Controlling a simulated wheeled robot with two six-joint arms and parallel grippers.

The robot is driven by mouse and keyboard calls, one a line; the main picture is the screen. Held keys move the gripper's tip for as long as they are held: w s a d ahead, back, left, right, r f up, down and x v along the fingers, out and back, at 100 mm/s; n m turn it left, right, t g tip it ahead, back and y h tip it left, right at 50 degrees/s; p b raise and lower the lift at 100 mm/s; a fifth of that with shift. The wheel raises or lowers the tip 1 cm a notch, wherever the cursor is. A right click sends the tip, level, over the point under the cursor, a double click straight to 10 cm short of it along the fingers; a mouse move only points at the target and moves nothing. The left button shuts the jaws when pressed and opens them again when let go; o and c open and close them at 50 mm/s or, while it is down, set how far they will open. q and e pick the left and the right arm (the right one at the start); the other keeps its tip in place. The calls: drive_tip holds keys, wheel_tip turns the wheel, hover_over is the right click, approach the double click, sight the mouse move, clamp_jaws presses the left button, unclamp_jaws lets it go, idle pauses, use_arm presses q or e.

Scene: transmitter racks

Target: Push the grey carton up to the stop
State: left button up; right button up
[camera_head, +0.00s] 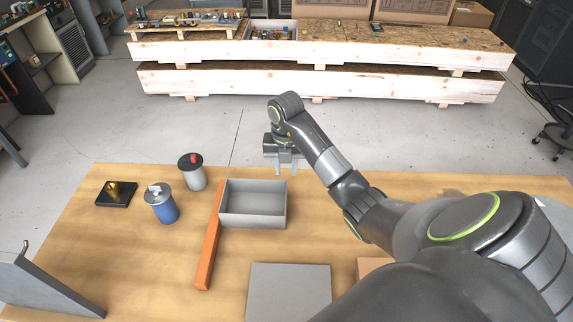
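A grey open box (253,217) stands on the wooden table, its left side beside the upper part of an orange bar (208,252), the likely stop. I cannot tell whether they touch. A flat-topped grey block (289,292) lies nearer to me, right of the bar and apart from it; either grey item could be the carton. My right gripper (286,169) points down near the table's far edge, just beyond the open box's far right corner. Its two fingers are apart with nothing visible between them. My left gripper is out of view.
A blue canister (162,208), a grey canister with a red top (193,178) and a black plate with a brass piece (117,194) stand left of the bar. A grey panel (45,285) is at lower left. A brown box (371,267) is partly hidden by my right arm.

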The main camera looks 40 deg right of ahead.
drive_tip(key=shift+f, duration=0.1)
wheel_tip(320, 180, down, 15)
drive_tip(key=b, duration=1.5)
drive_tip(key=shift+f, duration=0.15)
drive_tip(key=shift+f+p, duration=0.3)
drive_tip(key=shift+f, duration=0.65)
drive_tip(key=shift+c, duration=0.4)
clamp_jaws()
drive_tip(key=shift+o, duration=0.4)
unclamp_jaws()
drive_tip(key=shift+r, duration=0.1)
